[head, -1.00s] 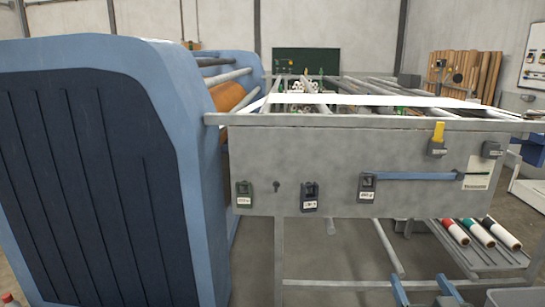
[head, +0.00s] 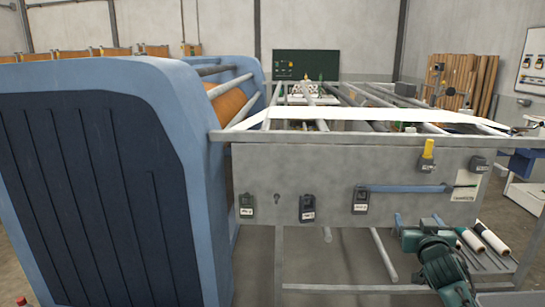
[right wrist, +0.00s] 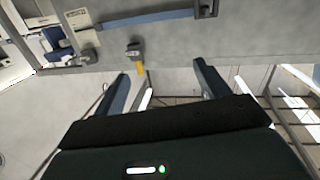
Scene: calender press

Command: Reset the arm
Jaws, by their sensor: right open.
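My right gripper (head: 417,221) is low in the head view, at the lower right, in front of the press frame and below the grey panel (head: 320,170). Its teal wrist shows, with blue fingertips beyond it. In the right wrist view the two blue fingers of the gripper (right wrist: 160,72) are spread apart with nothing between them. The long blue bar (head: 405,188) on the panel is above the gripper and apart from it; it also shows in the right wrist view (right wrist: 150,20). My left gripper is out of view.
The blue press housing (head: 185,150) fills the left. A white sheet (head: 370,114) crosses the rollers. Several dark switch boxes (head: 307,208) and a yellow-handled one (head: 428,150) sit on the panel. Rolls (head: 490,237) lie on a rack behind my wrist. Floor shows beneath the frame.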

